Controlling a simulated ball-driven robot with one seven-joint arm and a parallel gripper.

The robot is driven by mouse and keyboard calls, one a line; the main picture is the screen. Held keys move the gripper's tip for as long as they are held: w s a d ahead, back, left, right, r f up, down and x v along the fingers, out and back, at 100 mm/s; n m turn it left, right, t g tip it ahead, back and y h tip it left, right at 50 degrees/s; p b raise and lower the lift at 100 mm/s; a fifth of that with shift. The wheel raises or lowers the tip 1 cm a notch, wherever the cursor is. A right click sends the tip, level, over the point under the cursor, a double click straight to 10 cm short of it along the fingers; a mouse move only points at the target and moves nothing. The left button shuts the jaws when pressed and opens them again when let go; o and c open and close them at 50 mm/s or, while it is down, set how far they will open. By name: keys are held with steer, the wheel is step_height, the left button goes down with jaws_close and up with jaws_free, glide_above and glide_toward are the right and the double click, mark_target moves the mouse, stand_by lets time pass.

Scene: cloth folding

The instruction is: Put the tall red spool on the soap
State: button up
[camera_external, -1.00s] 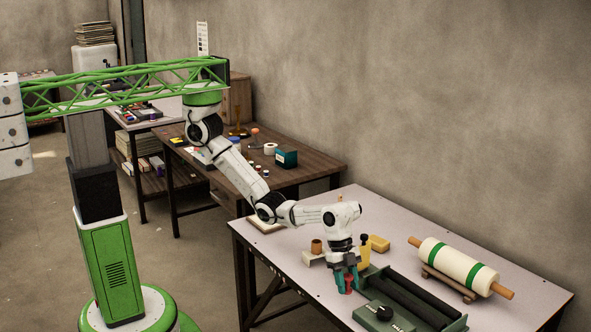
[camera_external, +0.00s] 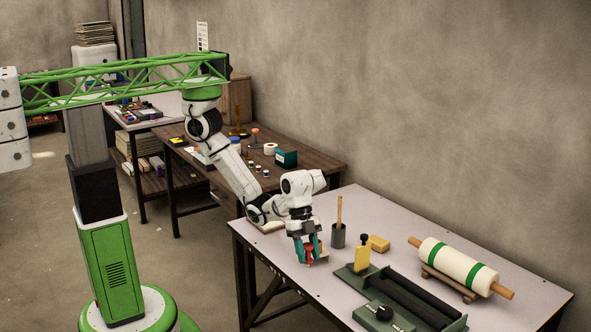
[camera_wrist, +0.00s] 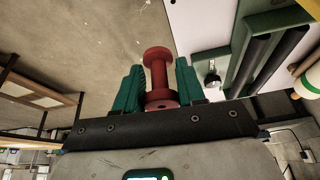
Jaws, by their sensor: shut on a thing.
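My gripper (camera_external: 309,252) has teal fingers and is shut on a red spool (camera_wrist: 160,75), which stands out between the fingertips in the wrist view. The spool's lower end (camera_external: 309,262) also shows in the external view, over the left part of the light table. A pale tan thing (camera_external: 323,257) shows just to the right of the fingers, mostly hidden by them. A yellow-orange block (camera_external: 378,243) lies farther right on the table. I cannot tell which of these is the soap.
A dark cup (camera_external: 339,237) with a wooden stick stands right of my gripper. A white roll with green bands (camera_external: 455,266) lies on a wooden stand at right.

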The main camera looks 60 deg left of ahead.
step_height(320, 180, up, 5)
steer(key=shift+w+r, duration=0.15)
steer(key=w+a+n+t+p, duration=0.1)
steer(key=w+a+n+p, duration=0.15)
steer(key=w, duration=1.65)
steer(key=n+t+p, duration=0.1)
steer(key=n+p, duration=0.1)
steer(key=n, duration=0.1)
glide_above(375, 237)
steer(key=a, duration=0.1)
steer(key=f, duration=1)
steer(key=shift+s+f, duration=0.4)
steer(key=shift+f, duration=2.15)
steer(key=shift+f, duration=0.1)
steer(key=o, duration=1)
steer(key=shift+o, duration=0.2)
